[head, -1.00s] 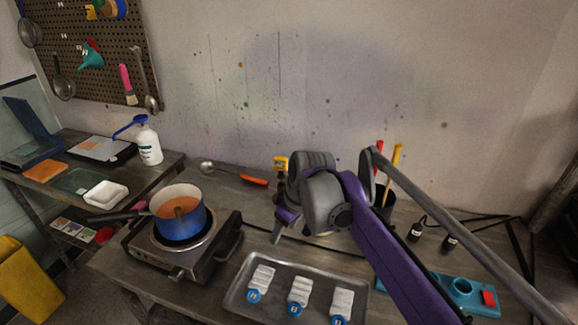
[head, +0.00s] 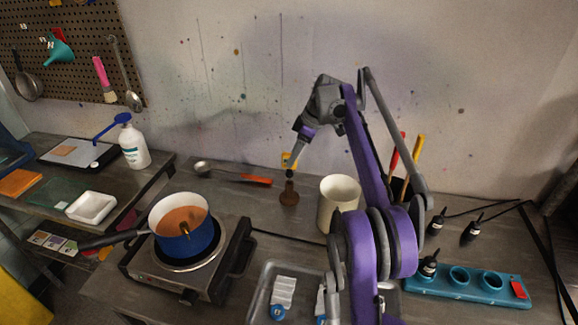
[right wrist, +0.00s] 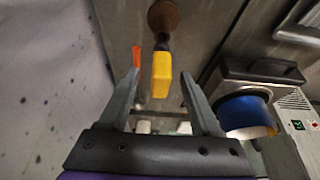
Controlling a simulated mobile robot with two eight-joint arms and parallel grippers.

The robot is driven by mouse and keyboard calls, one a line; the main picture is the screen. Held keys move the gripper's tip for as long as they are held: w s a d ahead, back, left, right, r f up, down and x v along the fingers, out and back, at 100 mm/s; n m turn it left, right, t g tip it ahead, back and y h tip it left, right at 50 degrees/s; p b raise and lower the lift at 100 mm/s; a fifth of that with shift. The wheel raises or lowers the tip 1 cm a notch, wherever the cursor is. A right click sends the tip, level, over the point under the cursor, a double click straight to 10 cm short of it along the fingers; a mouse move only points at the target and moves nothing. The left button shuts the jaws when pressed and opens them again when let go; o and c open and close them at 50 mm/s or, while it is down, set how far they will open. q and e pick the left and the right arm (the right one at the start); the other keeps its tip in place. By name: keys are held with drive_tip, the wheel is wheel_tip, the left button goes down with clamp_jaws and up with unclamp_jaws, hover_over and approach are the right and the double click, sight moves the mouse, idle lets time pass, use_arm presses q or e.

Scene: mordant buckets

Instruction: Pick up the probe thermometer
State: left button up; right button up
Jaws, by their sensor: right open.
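The probe thermometer has a yellow head (head: 286,159) and stands upright in a small brown holder (head: 289,195) near the back of the bench. In the right wrist view the yellow head (right wrist: 161,74) lies between my finger tips, with the brown holder (right wrist: 163,17) beyond it. My right gripper (head: 293,158) comes down at a slant from above to the yellow head. Its fingers (right wrist: 160,78) are open, one on each side, with gaps showing. The fingers partly hide the head in the head view. My left gripper is not in view.
A cream cup (head: 338,203) stands right of the holder. An orange-handled ladle (head: 235,175) lies to its left. A blue pot (head: 183,238) sits on a hot plate at front left. A tray (head: 262,290) and a teal rack (head: 465,284) are in front.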

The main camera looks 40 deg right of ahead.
sight(289, 177)
drive_tip(key=x, duration=0.6)
drive_tip(key=shift+w+a+r, duration=0.1)
drive_tip(key=shift+w+a, duration=0.05)
drive_tip(key=shift+a, duration=0.05)
clamp_jaws()
